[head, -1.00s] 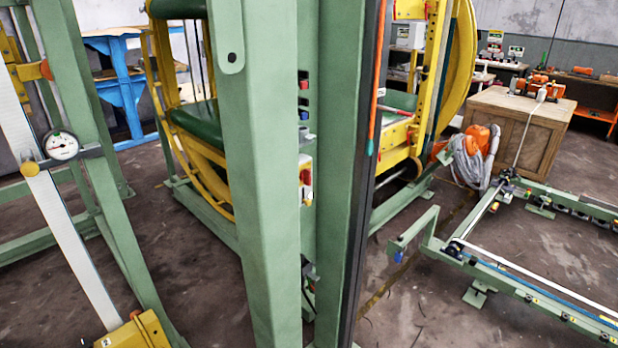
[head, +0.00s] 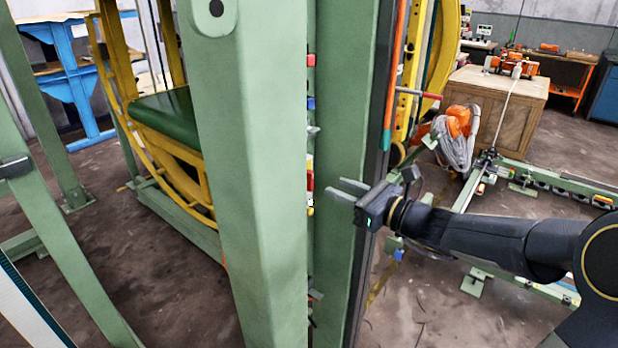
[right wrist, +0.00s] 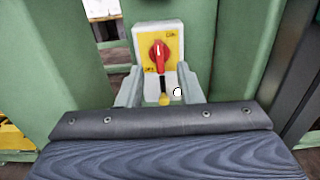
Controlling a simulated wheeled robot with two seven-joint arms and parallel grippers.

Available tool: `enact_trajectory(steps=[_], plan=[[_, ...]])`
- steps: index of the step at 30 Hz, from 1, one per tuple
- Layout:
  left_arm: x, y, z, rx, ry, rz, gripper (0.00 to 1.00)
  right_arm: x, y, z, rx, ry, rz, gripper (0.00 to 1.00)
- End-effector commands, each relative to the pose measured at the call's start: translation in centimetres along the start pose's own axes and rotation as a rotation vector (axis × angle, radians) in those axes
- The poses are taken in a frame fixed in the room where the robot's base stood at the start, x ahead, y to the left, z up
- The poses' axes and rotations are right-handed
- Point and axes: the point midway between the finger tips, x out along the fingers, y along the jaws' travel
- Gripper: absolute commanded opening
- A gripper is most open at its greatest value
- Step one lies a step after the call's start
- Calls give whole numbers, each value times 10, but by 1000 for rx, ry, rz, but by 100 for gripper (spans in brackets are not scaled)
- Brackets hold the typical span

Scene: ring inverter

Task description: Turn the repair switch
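The switch (right wrist: 159,52) shows in the right wrist view as a red knob on a yellow plate in a pale box. The box is mounted between green posts. In the head view only a thin red and yellow edge of it (head: 310,183) shows beside the front post. My right gripper (head: 346,188) reaches in from the right with its fingers pointing left, level with the switch. In the right wrist view its two fingers (right wrist: 159,90) are spread apart with nothing between them, just below the knob in the picture. My left gripper is not in view.
A thick green post (head: 250,180) stands in front of the switch, and another green post (head: 340,120) stands close behind. A red-tipped lever (head: 418,93) sticks out above my right gripper. A yellow ring frame (head: 170,165) is at left. Bare floor (head: 410,310) lies at lower right.

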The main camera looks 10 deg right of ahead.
Motion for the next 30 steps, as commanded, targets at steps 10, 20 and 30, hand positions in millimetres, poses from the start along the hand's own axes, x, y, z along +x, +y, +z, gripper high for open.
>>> enact_trajectory(steps=[10, 20, 30], plan=[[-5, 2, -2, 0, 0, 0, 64, 54, 2, 1, -4, 1, 6, 33], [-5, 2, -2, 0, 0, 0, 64, 65, 2, 0, -5, 1, 3, 33], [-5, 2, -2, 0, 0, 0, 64, 65, 2, 0, -5, 1, 3, 0]])
